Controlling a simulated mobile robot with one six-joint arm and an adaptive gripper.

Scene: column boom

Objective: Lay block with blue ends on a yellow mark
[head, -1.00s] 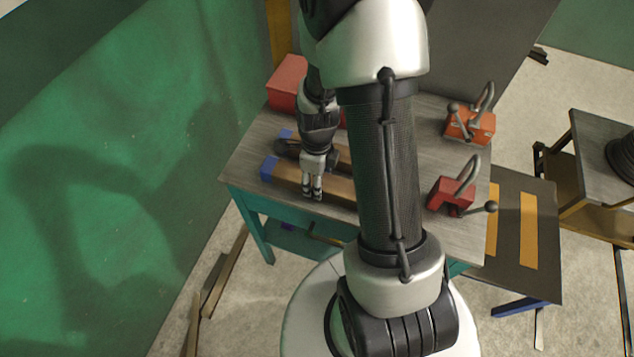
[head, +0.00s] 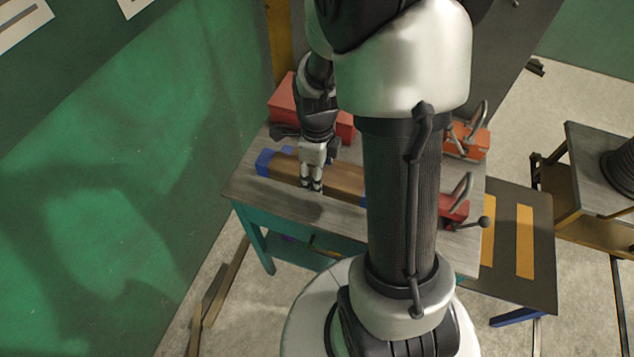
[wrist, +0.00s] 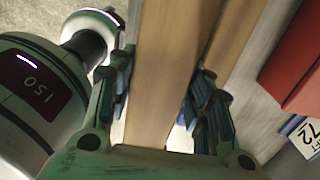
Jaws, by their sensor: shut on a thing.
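A long wooden block with blue ends (head: 345,180) is held between the fingers of my gripper (head: 312,187). It is a little above the grey workbench, with a dark shadow below it. In the wrist view the fingers (wrist: 165,110) close on both sides of this block (wrist: 170,60). A second wooden block with a blue end (head: 288,150) lies behind it, mostly hidden. It also shows beside the held one in the wrist view (wrist: 236,40). Two yellow marks (head: 525,242) (head: 488,228) lie on a dark low table to the right, the nearer one partly hidden.
The grey workbench (head: 265,195) carries a red box (head: 290,97) behind the blocks. An orange clamp (head: 468,143) and a red clamp (head: 455,208) stand along its right side. A green wall (head: 110,190) is at left. A side table with a dark coil (head: 625,158) stands far right.

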